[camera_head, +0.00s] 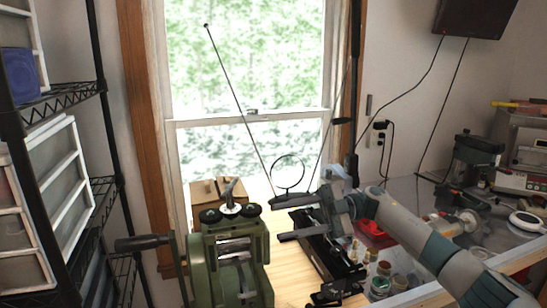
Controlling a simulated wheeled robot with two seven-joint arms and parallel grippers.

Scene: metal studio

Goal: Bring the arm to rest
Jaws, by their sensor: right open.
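My right arm (430,250) reaches in from the lower right, grey-green and white. Its gripper (284,218) points left over the wooden bench top (285,262). Its two dark fingers are apart, and I see nothing between them. The gripper is just right of the green machine's top. Whether it touches anything beneath it I cannot tell. My left gripper is not in view.
A green rolling machine (200,265) with a side handle (143,243) stands at front centre. A wire shelf (75,95) stands at left. Small jars (380,285), a red item (375,235) and tools crowd the bench at right. A window (245,80) is behind.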

